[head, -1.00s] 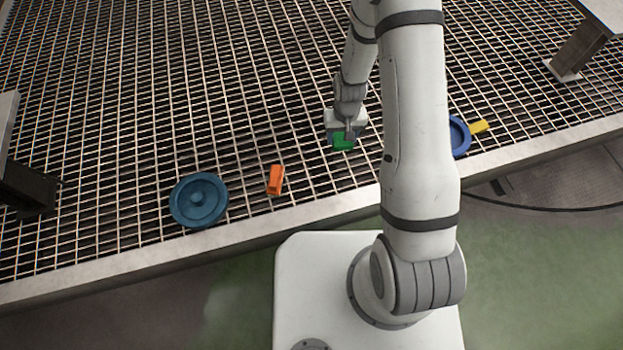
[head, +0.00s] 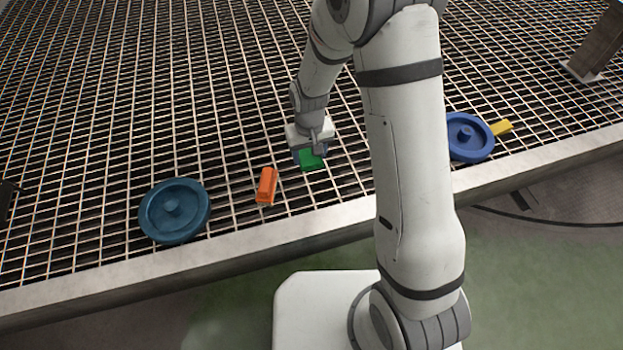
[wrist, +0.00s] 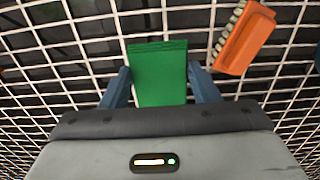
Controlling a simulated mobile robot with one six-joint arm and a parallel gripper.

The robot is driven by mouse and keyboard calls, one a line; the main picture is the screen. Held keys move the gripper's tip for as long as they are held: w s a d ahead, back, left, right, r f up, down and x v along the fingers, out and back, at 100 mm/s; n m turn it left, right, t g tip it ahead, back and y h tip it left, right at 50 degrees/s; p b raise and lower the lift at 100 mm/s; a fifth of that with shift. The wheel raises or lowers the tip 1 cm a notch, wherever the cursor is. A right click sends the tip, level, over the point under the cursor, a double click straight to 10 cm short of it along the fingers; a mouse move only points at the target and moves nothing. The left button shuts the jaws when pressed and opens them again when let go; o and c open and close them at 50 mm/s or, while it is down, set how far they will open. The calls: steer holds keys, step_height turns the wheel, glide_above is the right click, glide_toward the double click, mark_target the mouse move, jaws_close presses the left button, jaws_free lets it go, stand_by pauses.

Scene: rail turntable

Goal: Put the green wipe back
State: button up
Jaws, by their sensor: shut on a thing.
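The green wipe (head: 312,161) is a small flat green piece held at the end of my arm, over the metal grating. In the wrist view the green wipe (wrist: 158,75) sits between the two blue fingers of my gripper (wrist: 160,88), which is shut on it. In the head view my gripper (head: 311,152) is partly hidden by its own wrist. The wipe is just right of the orange brush. I cannot tell its exact height above the grating.
An orange brush (head: 266,186) lies on the grating (head: 110,130); it also shows in the wrist view (wrist: 245,38). A teal round lid (head: 174,211) lies left. A blue round lid (head: 468,137) and a yellow piece (head: 502,127) lie right. A metal edge (head: 240,245) runs along the front.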

mark_target(310, 158)
step_height(310, 158, down, 9)
steer(key=b, duration=0.3)
steer(key=shift+f+b, duration=0.15)
steer(key=shift+b, duration=0.15)
steer(key=o, duration=0.9)
step_height(310, 158, up, 12)
steer(key=p, duration=0.5)
steer(key=shift+r, duration=0.2)
